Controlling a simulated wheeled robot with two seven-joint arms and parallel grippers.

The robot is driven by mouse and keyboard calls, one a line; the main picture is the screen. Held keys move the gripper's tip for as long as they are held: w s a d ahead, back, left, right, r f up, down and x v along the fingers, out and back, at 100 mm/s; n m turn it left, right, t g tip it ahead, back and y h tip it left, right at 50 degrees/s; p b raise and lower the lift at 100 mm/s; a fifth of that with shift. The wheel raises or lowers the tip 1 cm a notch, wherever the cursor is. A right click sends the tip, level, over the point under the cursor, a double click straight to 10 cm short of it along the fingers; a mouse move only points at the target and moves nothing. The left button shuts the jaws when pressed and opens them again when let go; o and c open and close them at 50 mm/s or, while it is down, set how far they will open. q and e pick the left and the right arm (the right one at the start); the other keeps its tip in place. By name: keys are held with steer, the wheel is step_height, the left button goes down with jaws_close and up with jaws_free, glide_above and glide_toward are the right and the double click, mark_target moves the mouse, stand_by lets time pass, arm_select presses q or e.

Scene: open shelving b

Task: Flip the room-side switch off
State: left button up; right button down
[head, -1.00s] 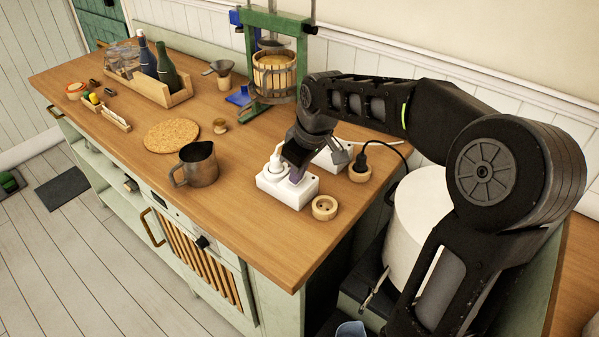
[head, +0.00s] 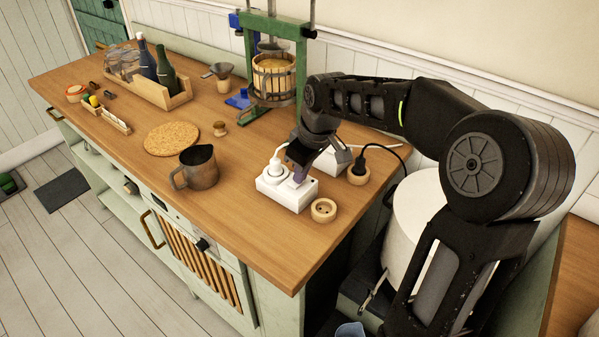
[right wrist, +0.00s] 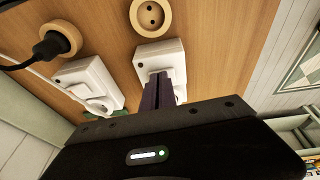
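The room-side switch box (head: 284,194) is a white block on the wooden counter, with a white plug (head: 275,168) in its left end. My right gripper (head: 299,177) points down at the right end of this box, its fingertips at or just above the top face. In the right wrist view the fingers (right wrist: 162,88) are together with nothing between them, over the room-side box (right wrist: 150,52). They hide its switch, so I cannot tell its position or whether they touch it. A second white box (right wrist: 86,75) lies beside it, partly hidden by my gripper in the head view.
A round wooden socket (head: 324,209) is right of the box. A black plug (head: 360,162) with a cable sits in another wooden ring. A metal jug (head: 199,168) stands to the left, a cork mat (head: 171,138) beyond it. A green press (head: 273,60) stands behind.

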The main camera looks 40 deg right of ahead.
step_height(320, 180, up, 4)
steer(key=p, duration=0.3)
steer(key=shift+a+r, duration=0.15)
steer(key=shift+r, duration=0.1)
steer(key=shift+s+a+r+b, duration=0.1)
steer(key=shift+s+r+b, duration=0.25)
steer(key=shift+r+b, duration=0.15)
arm_select(q)
steer(key=shift+s+d+r+b, duration=0.1)
steer(key=shift+s+r+b, duration=0.35)
steer(key=shift+r, duration=0.25)
arm_select(e)
steer(key=v, duration=0.8)
steer(key=shift+a, duration=0.4)
steer(key=shift+s+r, duration=0.15)
